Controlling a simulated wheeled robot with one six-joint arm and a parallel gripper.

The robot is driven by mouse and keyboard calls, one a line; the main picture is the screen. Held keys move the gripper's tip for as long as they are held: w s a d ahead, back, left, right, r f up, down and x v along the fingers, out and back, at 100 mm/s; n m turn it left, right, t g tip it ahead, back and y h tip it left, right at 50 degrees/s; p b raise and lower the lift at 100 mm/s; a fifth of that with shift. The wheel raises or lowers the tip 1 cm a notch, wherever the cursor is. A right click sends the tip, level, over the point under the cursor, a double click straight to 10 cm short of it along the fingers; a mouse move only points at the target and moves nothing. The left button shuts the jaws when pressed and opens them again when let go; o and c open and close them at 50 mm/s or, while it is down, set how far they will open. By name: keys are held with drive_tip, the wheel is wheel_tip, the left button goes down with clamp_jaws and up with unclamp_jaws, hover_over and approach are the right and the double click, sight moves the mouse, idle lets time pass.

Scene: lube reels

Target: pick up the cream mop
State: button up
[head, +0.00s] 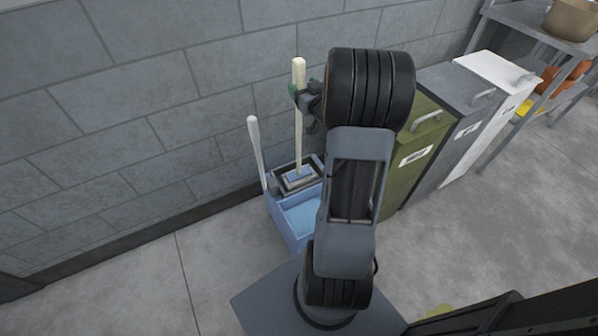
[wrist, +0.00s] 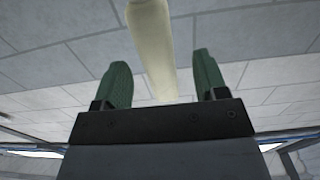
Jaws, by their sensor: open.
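The cream mop (head: 299,120) stands upright in the blue mop bucket (head: 276,213) by the grey block wall. Its long handle rises from the wringer section at the back of the bucket. My gripper (head: 296,90) is at the upper part of the handle in the head view, partly hidden behind my arm. In the wrist view the cream handle (wrist: 152,45) runs between the two green fingers of my gripper (wrist: 163,82). The fingers are open, with a gap on each side of the handle.
A pale grey lever (head: 256,150) sticks up at the left of the bucket. A green bin (head: 419,150), a grey bin (head: 462,115) and a white bin (head: 497,95) stand to the right. A metal shelf (head: 540,25) is at the far right. The floor at left is clear.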

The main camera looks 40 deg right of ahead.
drive_tip(key=shift+w+d+r, duration=0.1)
drive_tip(key=shift+w+d, duration=0.05)
drive_tip(key=shift+w, duration=0.75)
drive_tip(key=shift+w+d+f, duration=0.1)
drive_tip(key=shift+w+d, duration=0.1)
drive_tip(key=shift+w, duration=0.65)
drive_tip(key=shift+w+d+r, duration=0.1)
drive_tip(key=shift+w+d, duration=0.05)
drive_tip(key=shift+w, duration=0.75)
drive_tip(key=shift+c, duration=0.3)
drive_tip(key=shift+r, duration=0.1)
drive_tip(key=c, duration=1)
